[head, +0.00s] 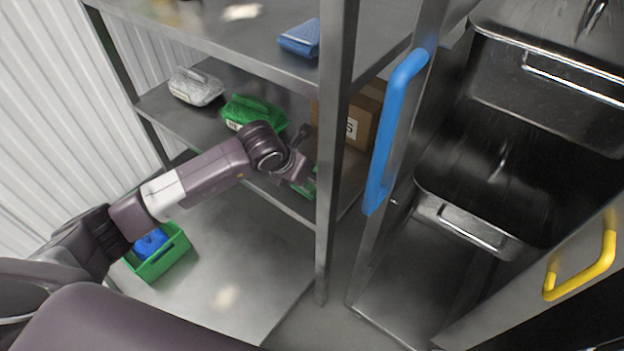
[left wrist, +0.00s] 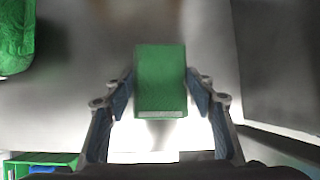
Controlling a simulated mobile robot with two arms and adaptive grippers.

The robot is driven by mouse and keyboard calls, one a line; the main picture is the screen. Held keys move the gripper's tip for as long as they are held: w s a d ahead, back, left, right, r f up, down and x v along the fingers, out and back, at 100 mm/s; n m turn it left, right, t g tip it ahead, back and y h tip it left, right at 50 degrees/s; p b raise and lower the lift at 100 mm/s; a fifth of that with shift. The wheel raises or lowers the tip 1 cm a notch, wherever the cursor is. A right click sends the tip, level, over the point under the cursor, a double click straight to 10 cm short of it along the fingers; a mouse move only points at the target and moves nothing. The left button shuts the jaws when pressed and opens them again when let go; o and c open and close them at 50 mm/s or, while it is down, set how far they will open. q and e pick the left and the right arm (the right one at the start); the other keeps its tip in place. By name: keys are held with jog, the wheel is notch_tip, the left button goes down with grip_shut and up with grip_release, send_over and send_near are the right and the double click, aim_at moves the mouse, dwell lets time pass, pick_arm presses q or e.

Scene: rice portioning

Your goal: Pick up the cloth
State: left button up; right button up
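A green folded block, probably the cloth (left wrist: 160,80), lies in the middle of the left wrist view, between the fingers of my left gripper (left wrist: 160,88). The fingertips are very close to its two sides. I cannot tell whether they press on it. In the head view my left gripper (head: 303,168) is at the middle shelf beside the upright post, with part of the green cloth (head: 306,188) showing at its fingers. The arm and post hide some of this spot. My right gripper is not in view.
The middle shelf (head: 150,108) also holds a white bag (head: 195,87), a green bag (head: 250,112) and a cardboard box (head: 365,118). A blue folded item (head: 300,38) lies on the top shelf. A metal post (head: 335,150) stands close right of my gripper. A green bin (head: 165,262) stands below.

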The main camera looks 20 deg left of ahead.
pick_arm(q)
jog(key=shift+c, duration=1.4)
jog(key=shift+a+r, duration=0.25)
jog(key=shift+r, duration=0.2)
notch_tip(320, 180, up, 6)
jog(key=shift+r+p, duration=0.2)
jog(key=shift+p, duration=0.25)
jog(key=w+a+b, duration=0.1)
jog(key=a, duration=1.8)
jog(key=shift+a+f, duration=0.15)
jog(key=shift+a, duration=0.15)
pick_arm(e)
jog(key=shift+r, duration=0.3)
